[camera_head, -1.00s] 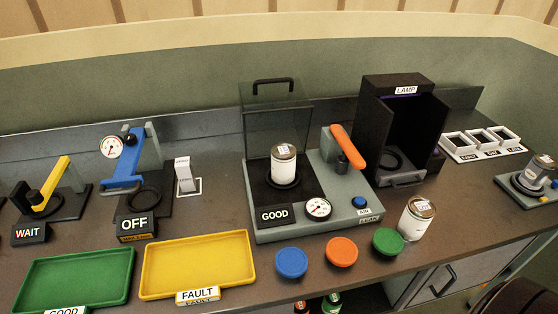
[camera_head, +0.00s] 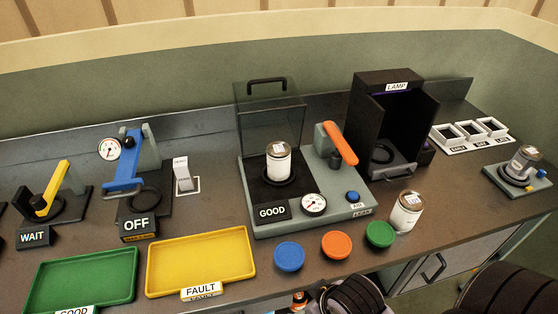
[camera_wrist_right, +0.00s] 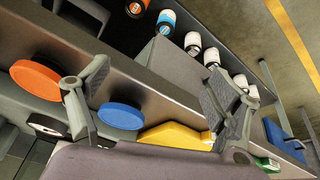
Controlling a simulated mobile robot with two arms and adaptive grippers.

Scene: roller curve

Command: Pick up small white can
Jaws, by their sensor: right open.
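A white can (camera_head: 278,161) stands upright in the leak tester. Another white can (camera_head: 406,212) stands upright on the table beside the green disc, slightly tilted in the picture. A third can (camera_head: 522,159) stands in a small fixture at the far right. I cannot tell which one is the small can. My right gripper (camera_wrist_right: 155,105) is open and empty in the right wrist view, with both fingers apart above the table's front edge. Several white cans (camera_wrist_right: 211,57) show below the table edge there. My left gripper is not in view.
A blue disc (camera_head: 289,256), an orange disc (camera_head: 336,245) and a green disc (camera_head: 380,235) lie along the front edge. A yellow tray (camera_head: 200,262) and green tray (camera_head: 82,280) are at left. The black lamp box (camera_head: 396,125) stands behind the table can.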

